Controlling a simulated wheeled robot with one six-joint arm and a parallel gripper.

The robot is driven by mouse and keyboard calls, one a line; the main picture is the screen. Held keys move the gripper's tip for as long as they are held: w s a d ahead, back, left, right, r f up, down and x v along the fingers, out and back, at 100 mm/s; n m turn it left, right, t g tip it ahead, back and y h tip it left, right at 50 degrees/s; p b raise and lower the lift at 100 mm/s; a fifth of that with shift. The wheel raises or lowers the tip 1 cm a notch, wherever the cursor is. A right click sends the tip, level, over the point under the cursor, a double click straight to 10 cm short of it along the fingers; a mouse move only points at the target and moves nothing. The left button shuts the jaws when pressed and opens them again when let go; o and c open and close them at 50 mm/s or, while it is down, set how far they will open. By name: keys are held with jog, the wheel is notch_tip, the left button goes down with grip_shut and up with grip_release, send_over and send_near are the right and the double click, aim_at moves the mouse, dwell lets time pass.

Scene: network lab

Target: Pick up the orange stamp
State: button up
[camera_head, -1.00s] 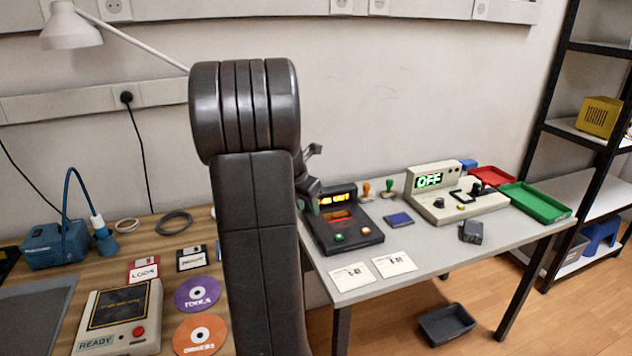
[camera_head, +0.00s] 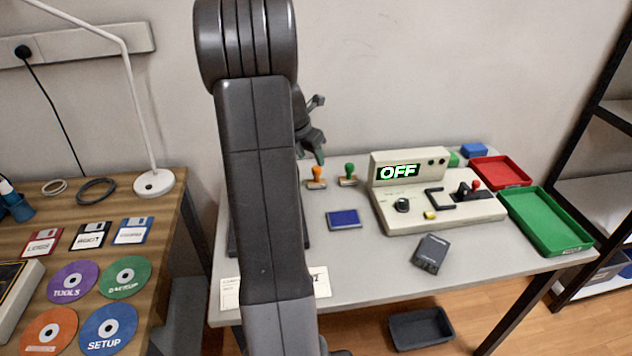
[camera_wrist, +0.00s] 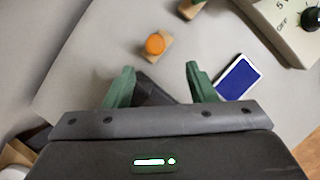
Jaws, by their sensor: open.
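The orange stamp (camera_head: 317,175) stands upright on the grey table, with an orange handle and a light wooden base. In the wrist view the orange stamp (camera_wrist: 155,45) is seen from above, beyond the fingertips and between their lines. My gripper (camera_wrist: 160,72) is open and empty, its two green fingers apart. In the head view my gripper (camera_head: 314,150) shows beside my arm, above and close to the orange stamp. A green stamp (camera_head: 349,174) stands just right of the orange one; its base shows at the top of the wrist view.
A blue ink pad (camera_head: 343,219) lies in front of the stamps. A beige control box (camera_head: 440,205) reading OFF stands to the right, with a red tray (camera_head: 503,172) and a green tray (camera_head: 547,222) beyond. My arm hides the table's left part.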

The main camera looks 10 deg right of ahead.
aim_at(316, 167)
jog(key=x, duration=0.3)
jog(key=shift+d+r, duration=0.15)
jog(key=shift+d, duration=0.05)
jog(key=shift+w+x, duration=0.25)
jog(key=shift+x, duration=1.2)
jog(key=shift+w+x, duration=0.2)
jog(key=shift+x, duration=1.25)
jog(key=shift+a+r, duration=0.1)
jog(key=shift+c, duration=0.2)
jog(key=c, duration=1)
